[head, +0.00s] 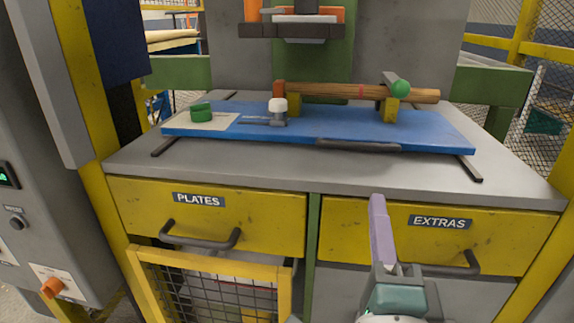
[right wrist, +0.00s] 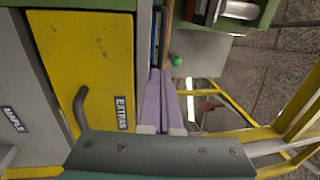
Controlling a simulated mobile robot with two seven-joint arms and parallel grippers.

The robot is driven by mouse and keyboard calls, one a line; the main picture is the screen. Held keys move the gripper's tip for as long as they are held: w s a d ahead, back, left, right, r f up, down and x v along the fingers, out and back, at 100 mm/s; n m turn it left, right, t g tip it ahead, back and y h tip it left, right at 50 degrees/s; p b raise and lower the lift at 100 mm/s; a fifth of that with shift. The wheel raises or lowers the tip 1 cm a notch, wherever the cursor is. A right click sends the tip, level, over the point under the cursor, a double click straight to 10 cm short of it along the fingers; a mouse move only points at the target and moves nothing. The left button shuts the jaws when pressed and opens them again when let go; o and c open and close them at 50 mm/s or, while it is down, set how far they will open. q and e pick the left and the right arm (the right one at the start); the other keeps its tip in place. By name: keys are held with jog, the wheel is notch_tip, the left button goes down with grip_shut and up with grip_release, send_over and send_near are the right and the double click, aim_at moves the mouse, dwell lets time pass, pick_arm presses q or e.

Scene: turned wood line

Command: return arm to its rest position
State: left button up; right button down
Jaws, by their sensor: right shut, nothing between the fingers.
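My right gripper (head: 378,203) is in front of the yellow drawer marked EXTRAS (head: 440,232), near its left part in the head view. Its pale purple fingers point up and are closed together with nothing between them. In the right wrist view the shut fingers (right wrist: 165,75) lie beside the EXTRAS drawer front (right wrist: 85,65), and I see no contact with its dark handle. The EXTRAS drawer looks closed. My left gripper is in neither view.
A grey bench (head: 130,160) carries a blue board (head: 330,125) with a wooden rod (head: 330,91) on yellow supports. The PLATES drawer (head: 210,215) looks closed above a mesh-front yellow frame (head: 150,260). Yellow posts flank the bench.

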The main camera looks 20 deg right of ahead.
jog(key=s+a+r+n+g+y+p, duration=0.1)
jog(key=a+r+n+y+p, duration=0.5)
jog(key=n, duration=0.3)
jog(key=a+r+n+g+y+p, duration=0.25)
jog(key=a+n+y+p, duration=0.25)
jog(key=a+n+y, duration=0.3)
jog(key=s+d+r+n+g+h+p, duration=0.2)
jog(key=s+d+r+n+g+p, duration=0.3)
jog(key=s+p, duration=0.25)
jog(key=s+d+r+n+g+h+p, duration=0.1)
jog(key=s+d+r+n+g+p, duration=0.4)
jog(key=s, duration=0.4)
notch_tip(320, 180, up, 34)
jog(key=p, duration=3.5)
jog(key=shift+r+m, duration=0.15)
jog(key=shift+m, duration=0.25)
